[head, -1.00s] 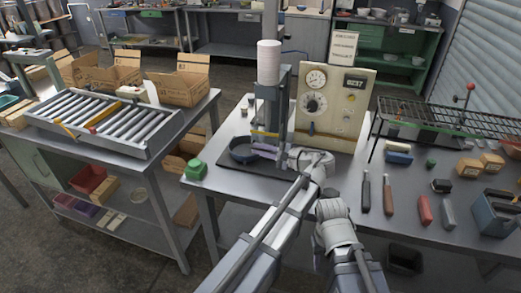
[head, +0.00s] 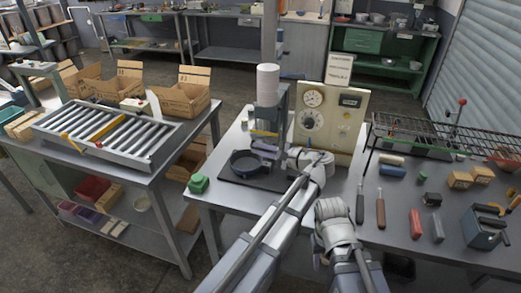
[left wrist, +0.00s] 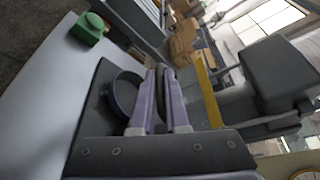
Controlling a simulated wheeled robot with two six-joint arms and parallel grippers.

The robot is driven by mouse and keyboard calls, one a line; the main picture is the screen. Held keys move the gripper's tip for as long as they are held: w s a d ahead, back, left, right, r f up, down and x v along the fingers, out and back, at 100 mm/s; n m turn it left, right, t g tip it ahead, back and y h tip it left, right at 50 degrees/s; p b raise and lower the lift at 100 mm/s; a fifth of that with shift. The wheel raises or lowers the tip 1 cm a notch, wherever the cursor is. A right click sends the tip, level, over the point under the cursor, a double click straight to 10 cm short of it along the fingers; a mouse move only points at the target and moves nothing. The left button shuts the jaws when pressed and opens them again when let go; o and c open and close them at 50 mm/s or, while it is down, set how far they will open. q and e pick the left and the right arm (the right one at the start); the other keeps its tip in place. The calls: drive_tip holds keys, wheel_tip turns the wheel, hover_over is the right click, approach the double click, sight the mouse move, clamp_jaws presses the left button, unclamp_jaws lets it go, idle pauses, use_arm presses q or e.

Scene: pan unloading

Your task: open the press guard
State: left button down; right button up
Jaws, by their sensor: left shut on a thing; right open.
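The press (head: 267,88) stands on the bench with a white cylinder on top. Its guard shows a yellow strip (head: 263,133) and hangs above a dark round pan (head: 245,163). My left gripper (head: 262,146) is at the guard's front, just below the strip, and is shut on a dark part of the guard. In the left wrist view its purple fingers (left wrist: 167,100) are around that part, with the yellow strip (left wrist: 207,92) beside them and the pan (left wrist: 125,92) behind. My right gripper (head: 319,257) is open, low near the bench's front edge, mostly hidden by its wrist.
A control panel (head: 330,120) with dials stands right of the press. A green block (head: 198,183) lies left of the dark mat. Dark-handled tools (head: 380,208) and a wire rack (head: 440,137) are to the right. A roller table (head: 110,132) stands at left across a gap.

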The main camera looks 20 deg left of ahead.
use_arm(q)
drive_tip(key=shift+a+r, duration=0.15)
drive_tip(key=shift+r, duration=0.5)
drive_tip(key=shift+f, duration=0.1)
use_arm(e)
drive_tip(key=shift+r, duration=0.5)
use_arm(q)
drive_tip(key=c, duration=0.9)
unclamp_jaws()
drive_tip(key=shift+a+f, duration=0.1)
